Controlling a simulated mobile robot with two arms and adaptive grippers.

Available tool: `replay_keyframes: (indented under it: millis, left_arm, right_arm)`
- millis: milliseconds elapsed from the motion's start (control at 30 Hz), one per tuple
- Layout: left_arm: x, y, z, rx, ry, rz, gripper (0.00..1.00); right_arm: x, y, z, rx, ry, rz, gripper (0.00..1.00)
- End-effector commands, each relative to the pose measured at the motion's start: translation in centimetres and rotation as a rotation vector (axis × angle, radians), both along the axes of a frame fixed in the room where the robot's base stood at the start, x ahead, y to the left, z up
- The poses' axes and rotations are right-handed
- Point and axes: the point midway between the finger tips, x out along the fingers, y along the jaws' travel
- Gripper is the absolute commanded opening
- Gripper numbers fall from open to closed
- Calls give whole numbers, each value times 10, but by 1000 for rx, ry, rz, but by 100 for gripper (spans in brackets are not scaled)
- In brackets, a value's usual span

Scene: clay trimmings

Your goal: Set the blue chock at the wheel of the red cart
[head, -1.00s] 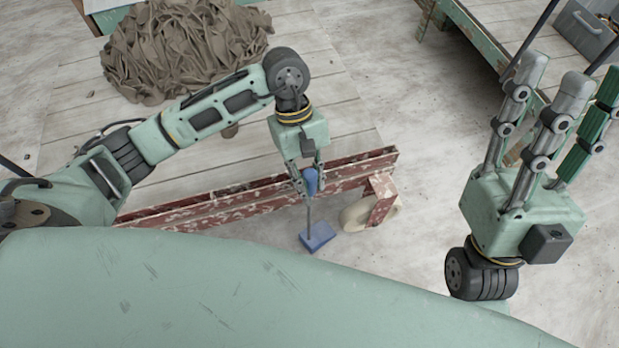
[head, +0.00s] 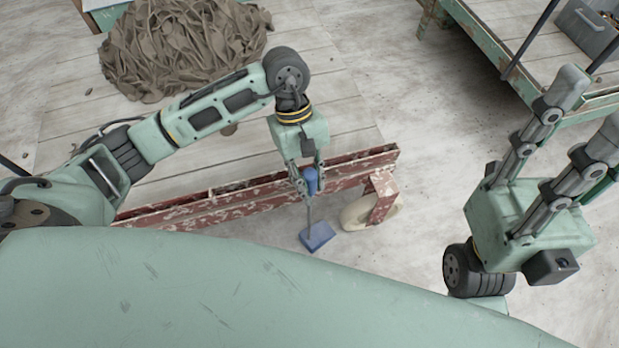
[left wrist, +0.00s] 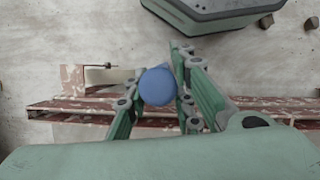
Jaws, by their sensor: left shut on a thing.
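The blue chock (head: 317,237) is a wedge on a thin dark rod with a blue handle (head: 311,181). My left gripper (head: 307,178) is shut on the handle; its rounded blue top (left wrist: 158,86) shows between the fingers in the left wrist view, hiding the wedge below. The wedge is low beside the cream wheel (head: 355,214) of the red cart (head: 240,193), left of it in the head view, with a narrow gap. I cannot tell whether it touches the floor. My right gripper (head: 588,112) is raised at the right, fingers spread, empty.
A heap of grey-brown clay trimmings (head: 185,45) lies on the cart's pale plank deck (head: 330,105). Another worn green platform (head: 500,45) carries a grey box (head: 588,30) at upper right. Pale floor (head: 430,150) between them is clear.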

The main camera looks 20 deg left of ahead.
Motion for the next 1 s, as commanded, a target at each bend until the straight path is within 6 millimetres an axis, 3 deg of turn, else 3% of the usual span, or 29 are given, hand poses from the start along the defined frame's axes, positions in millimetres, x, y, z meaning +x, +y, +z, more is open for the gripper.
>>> replay_keyframes:
  millis: [733,767,1000]
  left_arm:
    - [0,0,-7,0,-1,0,0]
    - [0,0,-7,0,-1,0,23]
    - [0,0,-6,0,0,0,44]
  right_arm:
    - [0,0,-10,0,1,0,40]
    - [0,0,-10,0,1,0,40]
    - [0,0,-10,0,1,0,40]
